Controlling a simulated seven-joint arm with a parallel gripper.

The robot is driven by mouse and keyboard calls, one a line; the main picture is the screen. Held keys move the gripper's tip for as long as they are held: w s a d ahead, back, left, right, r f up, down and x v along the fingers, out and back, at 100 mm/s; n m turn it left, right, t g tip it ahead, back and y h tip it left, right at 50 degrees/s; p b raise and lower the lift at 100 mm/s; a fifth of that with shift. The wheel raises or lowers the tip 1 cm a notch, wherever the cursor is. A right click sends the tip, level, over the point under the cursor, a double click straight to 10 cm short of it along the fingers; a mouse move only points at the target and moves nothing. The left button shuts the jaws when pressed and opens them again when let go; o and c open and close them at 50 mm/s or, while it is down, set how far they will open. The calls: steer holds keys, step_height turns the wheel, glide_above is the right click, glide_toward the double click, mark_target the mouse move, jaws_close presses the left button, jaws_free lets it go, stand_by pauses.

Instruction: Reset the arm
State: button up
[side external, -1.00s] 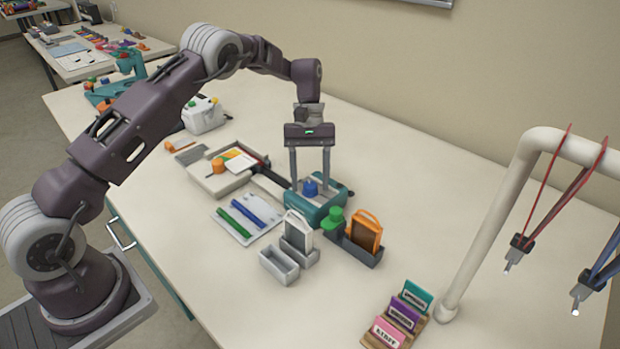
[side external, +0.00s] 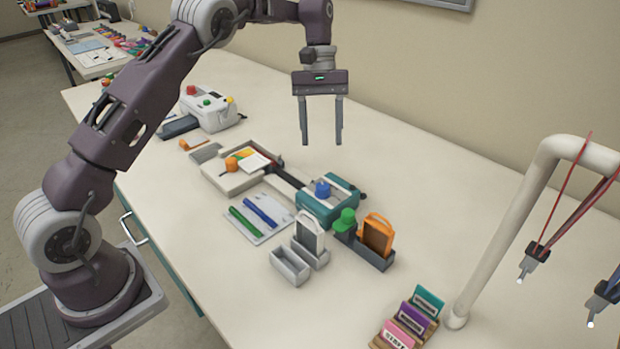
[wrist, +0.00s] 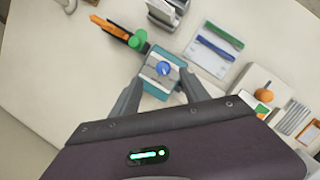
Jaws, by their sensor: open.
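My gripper (side external: 321,138) is open and empty, pointing down, high above the table near its back edge. Nothing is between its two fingers in the side view. Below it, apart from it, stands a teal device (side external: 326,208) with a blue knob (side external: 322,190) on top. In the wrist view the teal device (wrist: 158,74) and blue knob (wrist: 163,69) show beyond my gripper (wrist: 160,98).
Around the teal device are an orange-framed holder (side external: 377,236), a green knob (side external: 345,221), a pale double bin (side external: 290,268), a tray with markers (side external: 270,232) and a white machine (side external: 208,110). Colored cards (side external: 410,318) and a white pipe frame (side external: 500,225) stand at right. The back right table is clear.

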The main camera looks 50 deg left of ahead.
steer(key=s+d+r+m+t+y, duration=0.1)
steer(key=s+d+r+m+t, duration=0.2)
steer(key=s+r, duration=1.05)
steer(key=s+d+f+m+t+y, duration=0.1)
steer(key=s+m+t, duration=0.1)
steer(key=s, duration=0.8)
steer(key=s+d+f+m+t, duration=0.1)
steer(key=s+f+m+t, duration=0.1)
steer(key=s, duration=0.7)
steer(key=shift+s+d+f+m+t+y, duration=0.2)
steer(key=shift+s+m+t+y, duration=0.2)
steer(key=shift+m, duration=0.4)
